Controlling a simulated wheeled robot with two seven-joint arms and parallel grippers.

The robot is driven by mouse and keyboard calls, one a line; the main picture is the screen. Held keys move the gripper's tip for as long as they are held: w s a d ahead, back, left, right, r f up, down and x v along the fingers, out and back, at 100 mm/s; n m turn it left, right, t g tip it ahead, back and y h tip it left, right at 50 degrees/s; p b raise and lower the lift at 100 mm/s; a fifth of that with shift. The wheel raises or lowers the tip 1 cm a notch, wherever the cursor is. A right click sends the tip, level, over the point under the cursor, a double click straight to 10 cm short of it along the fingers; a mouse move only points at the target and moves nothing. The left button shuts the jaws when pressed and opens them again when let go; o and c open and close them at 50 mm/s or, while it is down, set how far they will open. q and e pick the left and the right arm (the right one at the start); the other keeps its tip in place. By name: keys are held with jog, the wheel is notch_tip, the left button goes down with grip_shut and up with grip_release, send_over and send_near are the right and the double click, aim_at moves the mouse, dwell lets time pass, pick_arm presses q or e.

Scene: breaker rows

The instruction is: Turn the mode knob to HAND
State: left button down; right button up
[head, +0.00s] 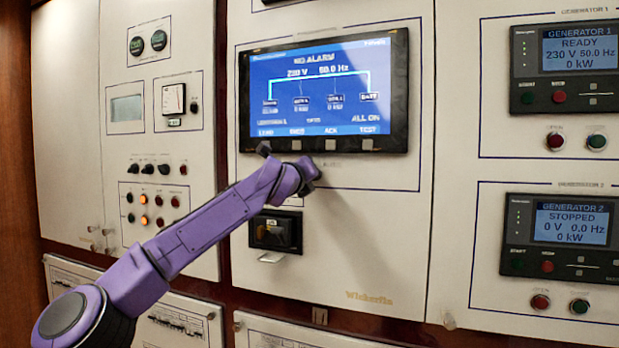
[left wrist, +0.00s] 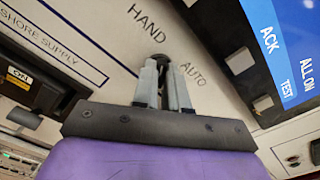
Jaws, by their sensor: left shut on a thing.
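The mode knob (left wrist: 170,68) is a small dark knob on the cream panel, seen in the left wrist view between the grey fingers of my left gripper (left wrist: 164,84). The fingers are closed on its sides and cover most of it, so I cannot tell where its pointer stands. The HAND label (left wrist: 147,18) is above the knob in that view, and the AUTO label (left wrist: 194,73) is to its right. In the head view my left gripper (head: 292,178) is at the panel just below the blue screen, and hides the knob. My right gripper is not in view.
The large screen (head: 325,95) with its row of buttons is just above my gripper. A black switch unit (head: 275,231) sits below it, with a small handle under it. Generator panels (head: 566,61) stand at the right. Indicator lamps (head: 144,199) are at the left.

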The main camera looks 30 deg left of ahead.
pick_arm(q)
jog(key=c, duration=1.2)
grip_release()
jog(key=shift+o, duration=0.2)
jog(key=b+v, duration=0.4)
jog(key=v, duration=0.6)
jog(key=shift+s, duration=0.3)
